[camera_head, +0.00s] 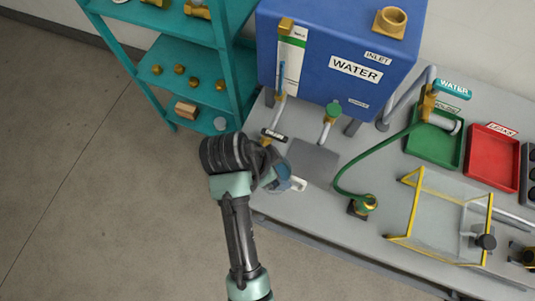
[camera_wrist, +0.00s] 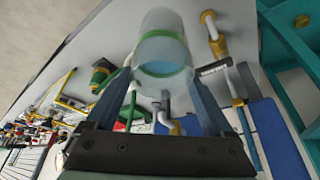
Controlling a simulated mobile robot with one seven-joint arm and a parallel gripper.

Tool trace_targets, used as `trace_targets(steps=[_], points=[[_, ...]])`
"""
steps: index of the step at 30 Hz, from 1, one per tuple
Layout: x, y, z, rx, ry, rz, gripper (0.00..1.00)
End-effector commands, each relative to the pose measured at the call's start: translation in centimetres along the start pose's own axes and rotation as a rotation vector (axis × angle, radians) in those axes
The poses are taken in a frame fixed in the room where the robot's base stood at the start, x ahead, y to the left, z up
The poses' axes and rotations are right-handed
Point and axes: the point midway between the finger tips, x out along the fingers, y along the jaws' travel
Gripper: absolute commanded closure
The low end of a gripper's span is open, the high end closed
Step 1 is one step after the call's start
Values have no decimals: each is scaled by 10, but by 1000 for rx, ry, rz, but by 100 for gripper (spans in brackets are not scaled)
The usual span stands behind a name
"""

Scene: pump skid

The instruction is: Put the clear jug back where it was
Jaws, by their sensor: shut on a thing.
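The clear jug (camera_wrist: 163,30) is between my gripper's (camera_wrist: 166,78) two fingers in the wrist view, with a green band round it. My gripper is shut on it. In the head view my gripper (camera_head: 268,178) is at the front-left edge of the bench, and the jug (camera_head: 281,174) shows only in part, bluish and see-through, with a pale handle. My wrist hides the rest. A bare dark grey square (camera_head: 313,162) lies on the bench just right of the jug. I cannot tell whether the jug touches the bench.
A blue water tank (camera_head: 340,85) stands behind, with a green-knobbed tap (camera_head: 331,112) below it. A green hose (camera_head: 365,155) runs to a fitting right of the square. A clear yellow-edged guard (camera_head: 440,215), green tray (camera_head: 435,145) and red tray (camera_head: 490,152) lie farther right. A teal shelf (camera_head: 185,75) stands left.

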Motion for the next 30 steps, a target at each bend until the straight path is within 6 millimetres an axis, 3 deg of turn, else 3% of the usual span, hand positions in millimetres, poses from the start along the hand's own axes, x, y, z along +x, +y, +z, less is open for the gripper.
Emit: trace_targets(steps=[3, 15, 29, 30], points=[[18, 0, 8, -1, -1, 3, 100], [62, 0, 26, 1, -1, 1, 100], [72, 0, 30, 3, 0, -1, 100], [71, 0, 30, 3, -1, 0, 8]])
